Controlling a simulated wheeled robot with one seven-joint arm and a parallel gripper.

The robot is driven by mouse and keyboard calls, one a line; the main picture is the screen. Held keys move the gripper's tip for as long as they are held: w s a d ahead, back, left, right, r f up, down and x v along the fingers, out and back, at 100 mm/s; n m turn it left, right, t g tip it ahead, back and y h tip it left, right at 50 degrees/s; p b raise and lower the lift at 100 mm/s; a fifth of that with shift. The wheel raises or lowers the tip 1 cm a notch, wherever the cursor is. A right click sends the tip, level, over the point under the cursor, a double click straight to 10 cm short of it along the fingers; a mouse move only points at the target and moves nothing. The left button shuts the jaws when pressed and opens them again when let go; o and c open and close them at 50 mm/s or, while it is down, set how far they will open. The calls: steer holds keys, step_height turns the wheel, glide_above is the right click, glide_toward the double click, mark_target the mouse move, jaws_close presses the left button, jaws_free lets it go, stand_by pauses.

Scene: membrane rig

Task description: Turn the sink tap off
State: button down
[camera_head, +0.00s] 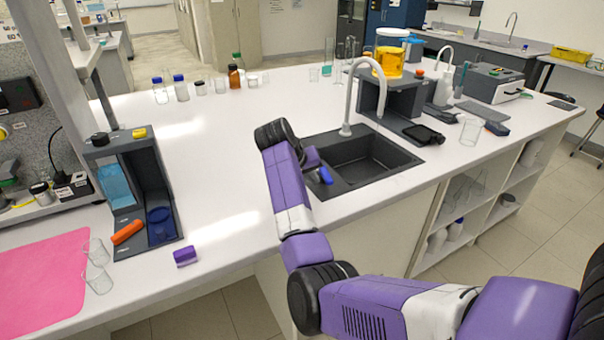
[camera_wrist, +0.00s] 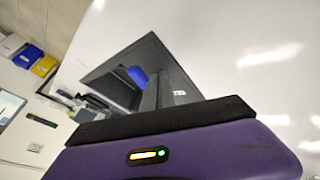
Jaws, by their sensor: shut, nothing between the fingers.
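The sink tap (camera_head: 350,95) is a pale gooseneck spout at the back of the dark grey sink (camera_head: 395,160), which is set into the white counter. A small blue piece (camera_head: 325,175), perhaps the tap's handle, shows at the sink's left edge. A blue piece also shows over the dark sink area in the wrist view (camera_wrist: 138,76). My gripper (camera_head: 311,158) is at the sink's left side, close to the blue piece, shut and empty. My wrist partly hides it, and I cannot tell whether it touches the blue piece. No water stream is clearly visible.
Right of the tap stands a dark grey stand (camera_head: 388,100) with a yellow-filled container (camera_head: 390,62). Bottles, including a brown bottle (camera_head: 234,77), line the back. A purple block (camera_head: 185,256) lies front left. The counter left of my arm is mostly clear.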

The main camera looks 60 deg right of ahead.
mark_target(325, 179)
steer(key=shift+s+d, duration=0.45)
steer(key=p, duration=0.1)
steer(key=s+n+p, duration=0.1)
steer(key=p, duration=0.1)
steer(key=shift+d+r+t, duration=0.15)
steer(key=shift+r+t, duration=0.1)
steer(key=shift+t, duration=0.05)
steer(key=shift+s+d+f+p, duration=0.2)
steer(key=shift+s+p, duration=0.35)
steer(key=shift+p, duration=0.35)
steer(key=shift+f, duration=0.1)
